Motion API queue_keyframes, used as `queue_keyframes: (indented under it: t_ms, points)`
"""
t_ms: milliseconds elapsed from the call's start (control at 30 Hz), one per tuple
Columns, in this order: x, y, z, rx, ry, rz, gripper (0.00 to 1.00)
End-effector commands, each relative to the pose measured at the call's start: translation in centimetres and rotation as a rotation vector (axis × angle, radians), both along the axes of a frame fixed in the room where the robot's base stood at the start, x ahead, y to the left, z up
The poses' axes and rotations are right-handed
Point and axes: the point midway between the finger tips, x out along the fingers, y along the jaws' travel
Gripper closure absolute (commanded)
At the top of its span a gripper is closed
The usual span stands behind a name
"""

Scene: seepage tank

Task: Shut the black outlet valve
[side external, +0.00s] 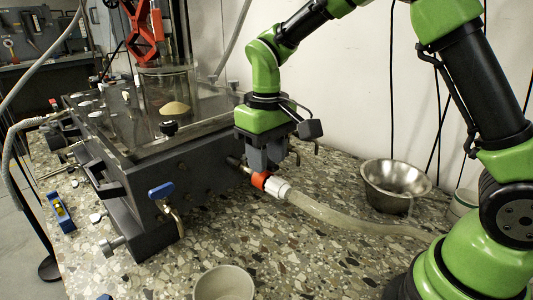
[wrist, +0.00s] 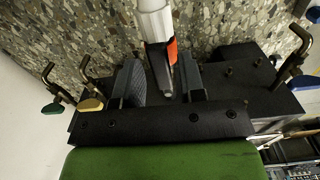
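My gripper (side external: 266,160) points down at the right wall of the dark tank (side external: 150,170), over an orange-red valve body (side external: 260,179) with a white fitting (side external: 280,190). In the wrist view the gripper (wrist: 162,78) is open, its two fingers on either side of the valve's black part (wrist: 160,70). The orange part (wrist: 172,50) and white pipe end show beside it. I cannot tell whether either finger touches the valve. In the side view my fingers hide the black part, and its exact turn is unclear.
A clear hose (side external: 350,218) runs from the fitting past a metal bowl (side external: 396,184). A blue-handled tap (side external: 161,190) sits on the tank's front. Taps with yellow (wrist: 90,104) and green (wrist: 52,108) handles show in the wrist view. A pale cup (side external: 224,283) stands at the counter's front.

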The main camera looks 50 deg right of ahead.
Motion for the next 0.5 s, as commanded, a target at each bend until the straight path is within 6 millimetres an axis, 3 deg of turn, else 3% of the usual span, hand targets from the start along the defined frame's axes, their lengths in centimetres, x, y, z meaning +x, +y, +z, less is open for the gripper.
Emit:
queue_keyframes:
  t_ms: [33,133,167,500]
  points:
    - [0.01,0.00,0.02,0.000,0.000,0.000,0.75]
    - [0.01,0.00,0.03,0.000,0.000,0.000,0.98]
    - [0.01,-0.01,0.03,0.000,0.000,0.000,1.00]
    - [0.02,0.16,0.05,0.000,-0.001,-0.026,1.00]
